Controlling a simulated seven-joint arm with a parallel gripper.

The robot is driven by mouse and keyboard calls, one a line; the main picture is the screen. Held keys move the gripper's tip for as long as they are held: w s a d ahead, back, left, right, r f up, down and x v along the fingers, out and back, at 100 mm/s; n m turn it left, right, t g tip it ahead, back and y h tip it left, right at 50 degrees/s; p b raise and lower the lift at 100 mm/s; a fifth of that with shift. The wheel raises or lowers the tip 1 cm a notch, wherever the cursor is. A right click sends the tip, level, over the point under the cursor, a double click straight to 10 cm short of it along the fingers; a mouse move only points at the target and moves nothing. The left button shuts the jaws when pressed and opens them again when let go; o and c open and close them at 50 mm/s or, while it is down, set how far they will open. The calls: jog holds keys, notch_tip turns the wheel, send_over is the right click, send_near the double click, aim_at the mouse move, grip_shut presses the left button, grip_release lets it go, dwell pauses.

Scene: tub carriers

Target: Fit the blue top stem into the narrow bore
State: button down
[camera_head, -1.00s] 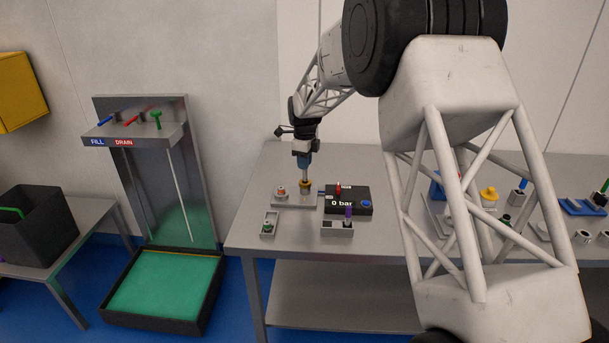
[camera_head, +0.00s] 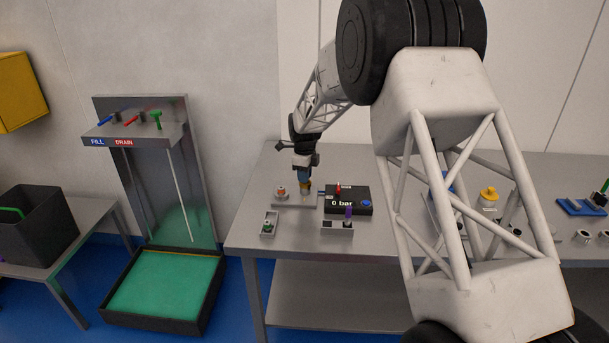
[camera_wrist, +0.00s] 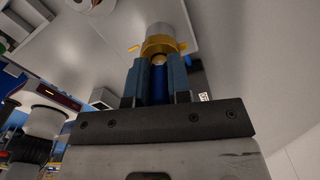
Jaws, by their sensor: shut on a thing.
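My gripper (camera_wrist: 158,82) is shut on a slim dark-blue stem (camera_wrist: 158,88), which shows between the two blue fingers in the wrist view. A rounded brass tip (camera_wrist: 158,59) shows at the stem's far end. Just beyond it is a grey cylinder with a gold collar (camera_wrist: 163,42). In the head view my gripper (camera_head: 306,180) is low and upright, right over the gold-collared fitting (camera_head: 306,189) on a grey plate (camera_head: 290,202). The fingers hide the bore, and I cannot tell whether the tip is inside it.
A fitting with a red top (camera_head: 281,191) stands left on the same plate. A black gauge box (camera_head: 348,201) reading 0 bar stands close on the right. Two small grey trays, left (camera_head: 269,223) and right (camera_head: 337,229), lie in front. My arm covers part of the table's right side.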

jog(key=c, duration=1.1)
grip_release()
jog(key=shift+o, duration=0.2)
jog(key=shift+r, duration=0.1)
notch_tip(320, 180, up, 12)
jog(key=shift+f, duration=0.1)
jog(key=shift+s+r, duration=0.1)
jog(key=shift+r, duration=0.1)
